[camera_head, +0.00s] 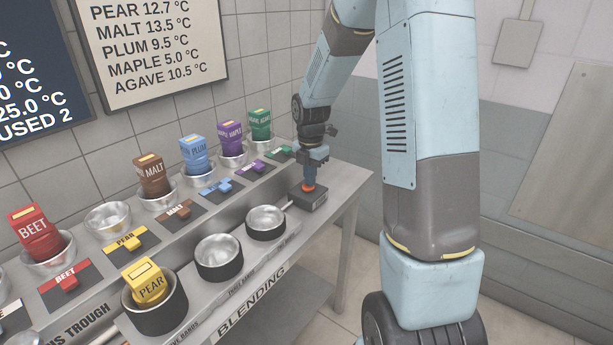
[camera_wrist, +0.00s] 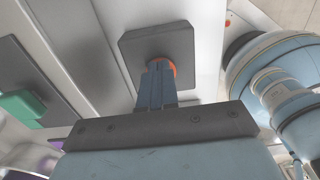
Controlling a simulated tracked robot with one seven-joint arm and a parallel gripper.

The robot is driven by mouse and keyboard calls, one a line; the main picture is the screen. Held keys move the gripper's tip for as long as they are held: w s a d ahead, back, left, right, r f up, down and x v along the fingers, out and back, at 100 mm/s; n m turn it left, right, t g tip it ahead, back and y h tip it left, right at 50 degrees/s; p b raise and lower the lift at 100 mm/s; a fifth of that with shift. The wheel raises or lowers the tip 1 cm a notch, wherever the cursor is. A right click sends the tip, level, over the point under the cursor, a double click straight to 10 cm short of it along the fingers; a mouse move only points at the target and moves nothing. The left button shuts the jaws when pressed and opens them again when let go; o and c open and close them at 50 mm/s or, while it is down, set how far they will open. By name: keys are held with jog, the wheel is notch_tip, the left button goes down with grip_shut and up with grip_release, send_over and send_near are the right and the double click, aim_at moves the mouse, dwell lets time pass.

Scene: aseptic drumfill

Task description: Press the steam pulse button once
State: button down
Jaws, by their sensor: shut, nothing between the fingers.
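The steam pulse button is an orange-red round button (camera_head: 308,187) on a dark grey box (camera_head: 310,200) at the right end of the bench. My gripper (camera_head: 309,179) is shut and empty, pointing down right over the button. In the wrist view the shut fingers (camera_wrist: 157,72) reach to the orange button (camera_wrist: 172,66) and cover most of it. The fingertips look to be at or on the button; I cannot tell whether it is pressed down. The grey box (camera_wrist: 150,45) also shows in the wrist view.
Metal bowls stand on the bench; the nearest to the box is an empty bowl (camera_head: 266,220). Behind are colored cartons in bowls, including a green carton (camera_head: 260,125) and a purple carton (camera_head: 231,139). A yellow PEAR carton (camera_head: 146,280) sits in a front bowl. A tiled wall stands behind.

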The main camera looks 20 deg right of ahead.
jog(key=shift+s+f, duration=0.35)
jog(key=shift+f, duration=0.55)
jog(key=shift+w+r, duration=0.1)
jog(key=shift+r, duration=0.05)
notch_tip(320, 180, up, 14)
jog(key=shift+w+r, duration=0.25)
